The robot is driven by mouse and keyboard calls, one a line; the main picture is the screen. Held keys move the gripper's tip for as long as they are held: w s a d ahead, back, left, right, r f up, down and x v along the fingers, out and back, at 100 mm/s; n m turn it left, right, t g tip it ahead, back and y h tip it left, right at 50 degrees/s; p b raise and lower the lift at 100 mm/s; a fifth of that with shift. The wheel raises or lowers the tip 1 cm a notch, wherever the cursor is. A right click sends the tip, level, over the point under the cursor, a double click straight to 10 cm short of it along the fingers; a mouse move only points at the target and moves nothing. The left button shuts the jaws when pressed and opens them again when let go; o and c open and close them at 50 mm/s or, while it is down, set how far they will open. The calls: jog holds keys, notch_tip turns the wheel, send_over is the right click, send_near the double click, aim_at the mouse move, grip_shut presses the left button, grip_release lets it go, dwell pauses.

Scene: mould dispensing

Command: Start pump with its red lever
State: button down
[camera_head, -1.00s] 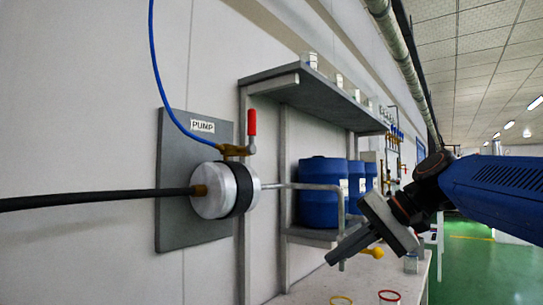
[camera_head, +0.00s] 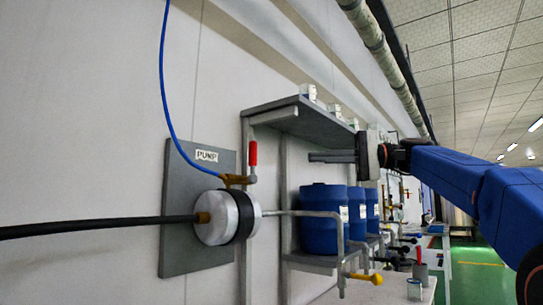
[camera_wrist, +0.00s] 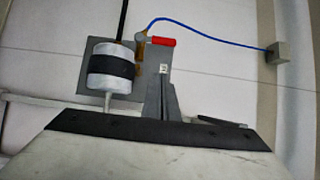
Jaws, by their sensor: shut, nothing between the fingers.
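The pump (camera_head: 215,222) is a silver cylinder with a black band on a grey wall plate (camera_head: 175,245) labelled PUMP. Its red lever (camera_head: 253,152) stands upright on a brass valve (camera_head: 236,180) above the cylinder. My gripper (camera_head: 312,157) is shut and empty, pointing left at about the lever's height, with a visible gap between in the picture. In the wrist view the red lever (camera_wrist: 162,42) lies just beyond the tips of my gripper (camera_wrist: 157,76), and the pump (camera_wrist: 112,70) is to their left. Depth between tips and lever is hard to judge.
A grey shelf (camera_head: 285,115) with small jars juts from the wall above blue drums (camera_head: 322,215). A bent outlet pipe (camera_head: 310,213) leads right to a yellow-handled tap (camera_head: 365,279). A black hose (camera_head: 100,226) and blue tube (camera_head: 167,100) join the pump.

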jog(key=shift+r, duration=0.1)
dwell(0.3)
send_near(253, 161)
jog(key=w+a+r, duration=0.2)
jog(key=w+a, duration=0.1)
jog(key=w, duration=0.2)
jog(key=shift+s+a+f, duration=0.1)
jog(key=shift+s+a, duration=0.95)
jog(key=shift+a, duration=0.2)
